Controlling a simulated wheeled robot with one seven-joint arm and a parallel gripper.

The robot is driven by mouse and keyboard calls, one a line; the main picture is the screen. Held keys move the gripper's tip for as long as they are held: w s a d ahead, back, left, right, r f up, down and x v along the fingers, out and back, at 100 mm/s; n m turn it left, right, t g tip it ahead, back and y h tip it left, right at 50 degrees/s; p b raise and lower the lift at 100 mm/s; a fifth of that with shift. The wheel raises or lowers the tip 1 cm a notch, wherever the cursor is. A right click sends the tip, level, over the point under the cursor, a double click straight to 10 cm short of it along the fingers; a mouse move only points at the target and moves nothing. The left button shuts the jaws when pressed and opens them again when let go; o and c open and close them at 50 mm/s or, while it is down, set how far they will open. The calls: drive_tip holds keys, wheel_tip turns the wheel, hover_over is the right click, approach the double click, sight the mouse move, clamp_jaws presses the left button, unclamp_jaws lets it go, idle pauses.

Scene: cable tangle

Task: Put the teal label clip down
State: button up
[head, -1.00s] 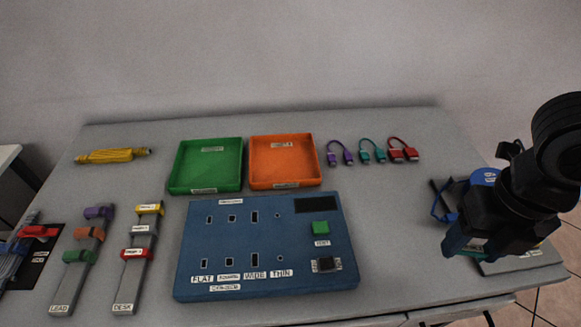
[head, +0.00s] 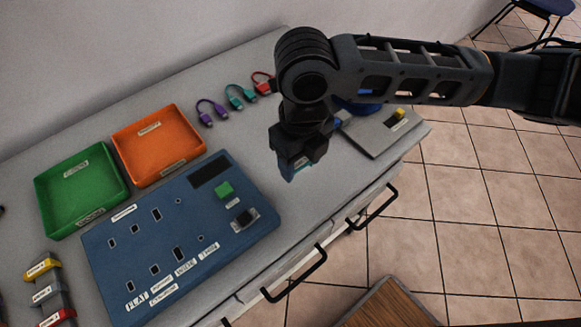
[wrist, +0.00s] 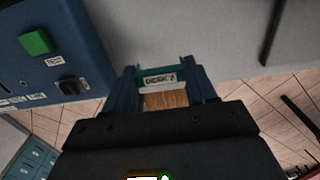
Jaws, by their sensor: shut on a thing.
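My gripper (head: 292,168) is shut on the teal label clip (wrist: 157,76). In the wrist view the clip sits between the two blue fingers, with a white label whose small print I cannot read surely. In the head view only a bit of teal shows between the fingertips, the rest hidden by the gripper. The gripper points down near the table's front edge, to the right of the blue test panel (head: 245,190). The clip appears held above the grey table (head: 262,130); its exact height I cannot tell.
A green tray (head: 122,190) and an orange tray (head: 195,125) stand behind the panel. Purple, teal and red short cables lie at the back. A grey board (head: 375,150) with a yellow clip (head: 399,113) lies at the right. Clips on a strip (head: 42,293) lie at the left.

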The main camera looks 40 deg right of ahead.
drive_tip(key=shift+w+a+f, duration=0.45)
drive_tip(key=shift+w+a, duration=0.1)
drive_tip(key=shift+f, duration=0.15)
drive_tip(key=shift+f+p, duration=0.35)
drive_tip(key=shift+f, duration=1.55)
drive_tip(key=shift+f, duration=0.15)
drive_tip(key=o, duration=1.1)
wheel_tip(320, 180, up, 12)
drive_tip(key=shift+r+b, duration=0.2)
drive_tip(key=shift+b, duration=0.35)
